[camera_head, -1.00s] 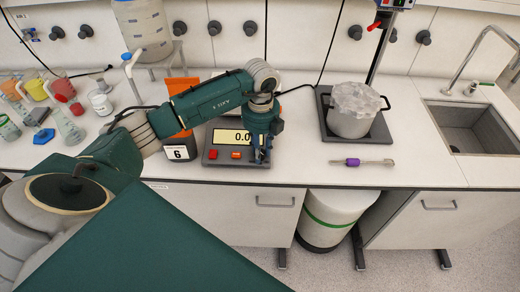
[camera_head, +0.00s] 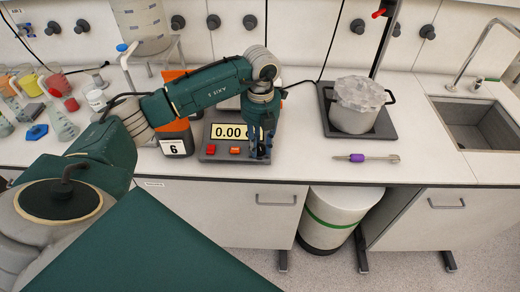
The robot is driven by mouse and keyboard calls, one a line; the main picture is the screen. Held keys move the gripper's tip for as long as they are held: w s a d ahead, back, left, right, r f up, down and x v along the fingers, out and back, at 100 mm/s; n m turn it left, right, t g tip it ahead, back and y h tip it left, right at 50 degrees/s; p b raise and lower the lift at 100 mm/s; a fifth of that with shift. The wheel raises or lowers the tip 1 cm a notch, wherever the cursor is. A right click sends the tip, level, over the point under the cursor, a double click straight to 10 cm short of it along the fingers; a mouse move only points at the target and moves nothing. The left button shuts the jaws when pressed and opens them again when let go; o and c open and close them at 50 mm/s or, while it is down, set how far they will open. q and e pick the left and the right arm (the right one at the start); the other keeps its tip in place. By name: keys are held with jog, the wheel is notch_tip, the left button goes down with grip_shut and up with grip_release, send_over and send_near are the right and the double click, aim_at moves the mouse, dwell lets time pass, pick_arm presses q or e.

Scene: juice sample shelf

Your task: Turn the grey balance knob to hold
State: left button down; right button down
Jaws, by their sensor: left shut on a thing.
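The balance (camera_head: 222,147) is a dark grey box at the front of the bench. Its lit display (camera_head: 228,131) reads 0.00, with the rest covered by my arm. Two red-orange buttons (camera_head: 211,149) sit below the display. My left gripper (camera_head: 260,155) points down at the right end of the balance's front panel. Its fingers are shut at the place of the grey knob, which they hide. The knob's setting cannot be read. My right gripper is not in view.
An orange block labelled 6 (camera_head: 174,145) stands left of the balance. A pot (camera_head: 354,118) on a dark plate (camera_head: 383,127) and a purple-handled tool (camera_head: 360,157) are to the right. A sink (camera_head: 480,121) is far right. Glassware crowds the left.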

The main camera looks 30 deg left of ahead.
aim_at(260, 147)
pick_arm(q)
jog(key=m+b, duration=0.4)
jog(key=m, duration=0.2)
jog(key=shift+f+b, duration=0.15)
jog(key=shift+b, duration=0.15)
jog(key=m+b, duration=0.2)
jog(key=m, duration=0.1)
jog(key=shift+m, duration=0.4)
jog(key=shift+r+m+b, duration=0.2)
jog(key=shift+m+b, duration=0.35)
jog(key=shift+m, duration=0.65)
jog(key=c, duration=1.4)
grip_release()
notch_tip(260, 147, up, 12)
